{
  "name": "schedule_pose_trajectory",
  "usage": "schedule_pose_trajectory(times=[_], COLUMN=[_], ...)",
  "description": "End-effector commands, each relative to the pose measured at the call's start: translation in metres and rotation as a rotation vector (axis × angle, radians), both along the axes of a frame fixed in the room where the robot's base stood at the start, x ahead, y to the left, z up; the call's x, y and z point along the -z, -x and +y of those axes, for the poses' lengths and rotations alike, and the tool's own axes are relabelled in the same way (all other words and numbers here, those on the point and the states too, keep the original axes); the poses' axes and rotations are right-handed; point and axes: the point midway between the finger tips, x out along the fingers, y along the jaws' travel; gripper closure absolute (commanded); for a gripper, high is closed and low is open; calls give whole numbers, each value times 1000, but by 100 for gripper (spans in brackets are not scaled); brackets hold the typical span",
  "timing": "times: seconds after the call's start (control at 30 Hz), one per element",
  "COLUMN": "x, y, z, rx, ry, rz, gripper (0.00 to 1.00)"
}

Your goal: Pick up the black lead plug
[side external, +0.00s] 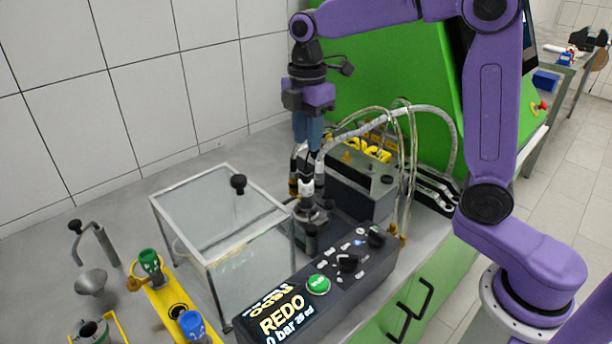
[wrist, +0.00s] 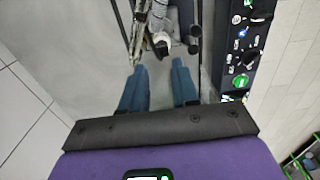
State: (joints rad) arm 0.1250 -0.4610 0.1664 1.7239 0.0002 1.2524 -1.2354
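My gripper (side external: 308,135) hangs fingers-down over the pump unit. In the wrist view its two blue fingers (wrist: 159,66) are apart, with nothing visible between them. Just past the fingertips is an upright dark fitting with a white band (side external: 306,186), which also shows in the wrist view (wrist: 160,40). It stands on a round metal base (side external: 312,214) between the glass tank and the dark box. I cannot tell for certain which dark part is the black lead plug. The fingers partly cover the fitting's top in the side view.
A glass tank (side external: 205,255) with a black lid knob (side external: 238,182) stands left of the fitting. A control panel (side external: 345,270) with knobs and a green button is in front. Clear hoses (side external: 410,170) rise at the right. A yellow tray with green and blue parts (side external: 192,324) is front left.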

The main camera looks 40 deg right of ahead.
Motion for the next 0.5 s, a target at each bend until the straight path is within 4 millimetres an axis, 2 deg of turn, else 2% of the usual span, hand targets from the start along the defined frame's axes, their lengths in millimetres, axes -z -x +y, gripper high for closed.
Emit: schedule_pose_trajectory(times=[0.1, 0.37, 0.5], x=[16, 32, 52], y=[0, 1, 2], z=[0, 1, 4], rx=[1, 1, 0], ry=[1, 1, 2], rz=[3, 2, 5], gripper=[70, 70, 70])
